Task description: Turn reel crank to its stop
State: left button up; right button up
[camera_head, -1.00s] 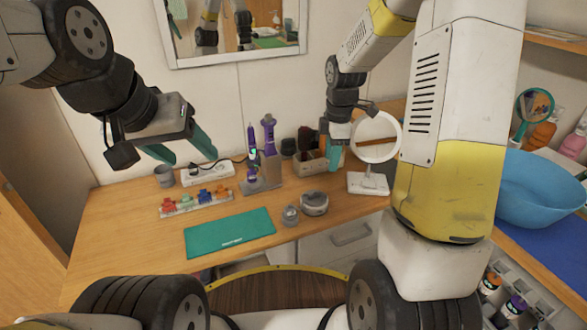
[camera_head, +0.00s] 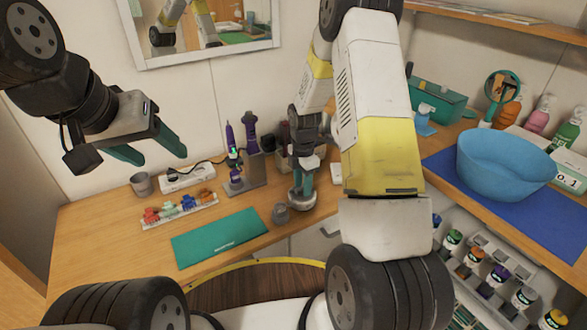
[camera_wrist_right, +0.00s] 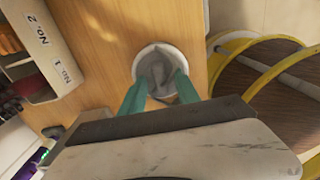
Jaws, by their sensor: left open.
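A small round reel (camera_head: 302,204) with a pale rim and grey top stands on the wooden desk near its front edge. My right gripper (camera_head: 302,190) points down over it, fingers at its top. In the right wrist view, the pale round reel (camera_wrist_right: 163,48) has a raised grey crank-like part (camera_wrist_right: 160,72) between the teal fingertips of my right gripper (camera_wrist_right: 161,82). The fingertips are apart; whether they touch or pinch that part I cannot tell. My left gripper (camera_head: 163,157) is open and empty, high above the left of the desk.
A teal mat (camera_head: 219,238), coloured clips (camera_head: 180,207), a stand with purple tools (camera_head: 243,175) and a cup (camera_head: 141,183) are further left. A blue bowl (camera_head: 505,165) stands right. A yellow-rimmed wooden round (camera_wrist_right: 290,97) lies beside the desk.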

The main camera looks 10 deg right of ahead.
jog(key=shift+c, duration=0.2)
grip_shut()
